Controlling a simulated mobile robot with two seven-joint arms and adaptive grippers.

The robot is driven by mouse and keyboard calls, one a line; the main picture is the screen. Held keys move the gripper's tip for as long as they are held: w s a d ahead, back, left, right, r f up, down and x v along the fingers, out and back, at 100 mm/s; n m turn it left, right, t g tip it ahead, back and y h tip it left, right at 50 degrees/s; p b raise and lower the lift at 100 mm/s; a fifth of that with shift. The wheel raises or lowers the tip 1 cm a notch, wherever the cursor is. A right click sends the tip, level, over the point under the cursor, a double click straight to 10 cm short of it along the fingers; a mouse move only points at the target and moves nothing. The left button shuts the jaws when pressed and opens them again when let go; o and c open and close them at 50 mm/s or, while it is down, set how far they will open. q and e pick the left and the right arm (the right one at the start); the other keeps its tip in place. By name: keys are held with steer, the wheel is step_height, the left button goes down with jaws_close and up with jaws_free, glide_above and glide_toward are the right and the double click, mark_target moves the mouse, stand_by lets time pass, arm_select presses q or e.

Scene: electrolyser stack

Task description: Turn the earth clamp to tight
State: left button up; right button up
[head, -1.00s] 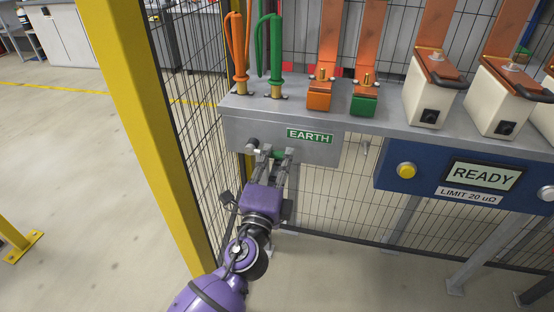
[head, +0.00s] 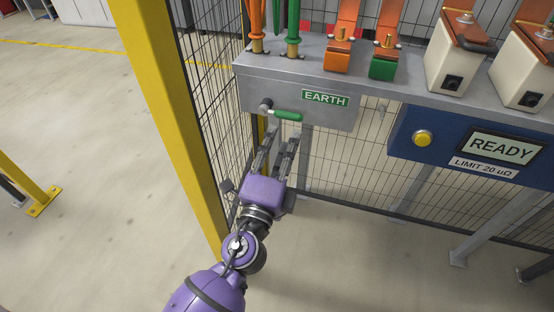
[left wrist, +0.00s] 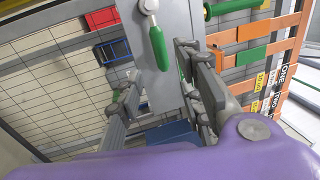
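The handle points right, roughly level, in the head view. In the left wrist view the green handle (left wrist: 159,48) hangs from its pale pivot (left wrist: 148,6). My left gripper (head: 278,148) is open and empty, just below the handle in the head view, its fingers apart from it. The left wrist view shows both fingers (left wrist: 157,75) spread. My right gripper is not in view.
A yellow post (head: 160,100) and wire mesh fence stand close left of my left arm. A blue box with a READY display (head: 503,148) and yellow button (head: 422,138) is to the right. Cables and copper bars rise above the grey bench. Floor in front is open.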

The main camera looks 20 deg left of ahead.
arm_select(q)
steer(key=s, duration=0.2)
steer(key=s+f, duration=0.1)
steer(key=s, duration=0.2)
steer(key=shift+w, duration=0.1)
stand_by(0.4)
